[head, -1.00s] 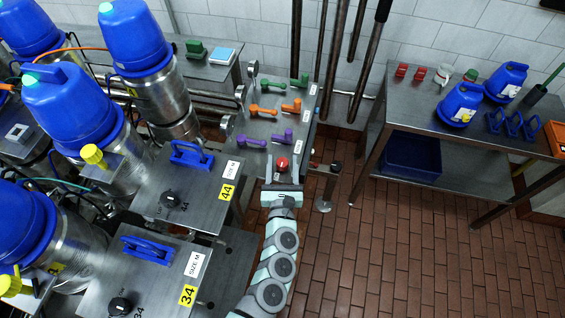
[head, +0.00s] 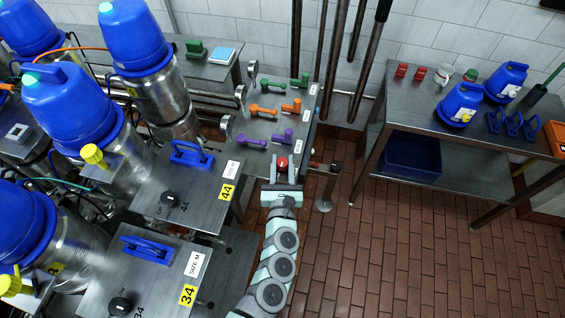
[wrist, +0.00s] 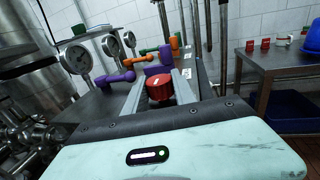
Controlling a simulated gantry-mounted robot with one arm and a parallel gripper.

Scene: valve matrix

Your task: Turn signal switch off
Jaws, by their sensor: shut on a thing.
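The signal switch appears as a red round knob (head: 282,162) at the front end of the panel with coloured handles. In the wrist view the red knob (wrist: 159,87) has a small white mark on its top. My gripper (head: 282,172) reaches the knob from the front. In the wrist view my gripper's two grey fingers (wrist: 159,93) stand on either side of the knob and are shut on it. The knob's lower part is hidden behind my gripper.
Purple (head: 252,141), orange (head: 263,111) and green handles (head: 299,80) stand behind the knob on the panel. Round gauges (wrist: 77,58) line its left side. A numbered plate with a black dial (head: 170,198) lies to the left. Brick floor (head: 400,240) is open to the right.

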